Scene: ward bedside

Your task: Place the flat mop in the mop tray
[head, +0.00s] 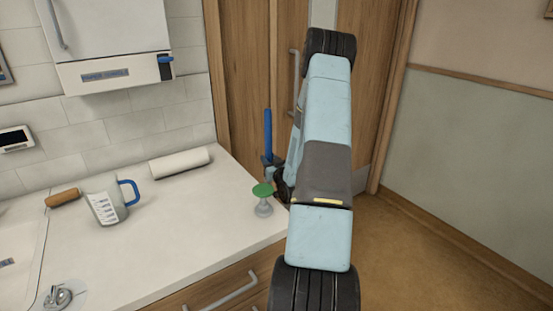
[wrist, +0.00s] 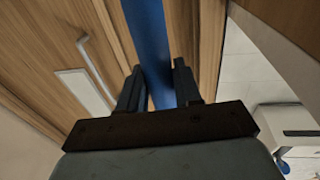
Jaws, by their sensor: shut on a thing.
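My gripper (head: 272,161) is at the right back corner of the counter, partly hidden behind my arm. It is shut on a blue bar, which looks like the handle of the flat mop (head: 268,130). The bar stands upright above the gripper in the head view. In the wrist view, the flat mop's blue handle (wrist: 147,35) runs between the two dark fingers of my gripper (wrist: 158,80). The mop's head does not show in either view. I cannot make out the mop tray.
A green-topped grey object (head: 263,207) stands on the counter (head: 190,220) close below my gripper. A measuring jug (head: 105,202), a white roll (head: 180,162) and a brown cylinder (head: 62,198) are farther left. Wooden doors (head: 243,70) stand behind; floor (head: 430,260) is clear at right.

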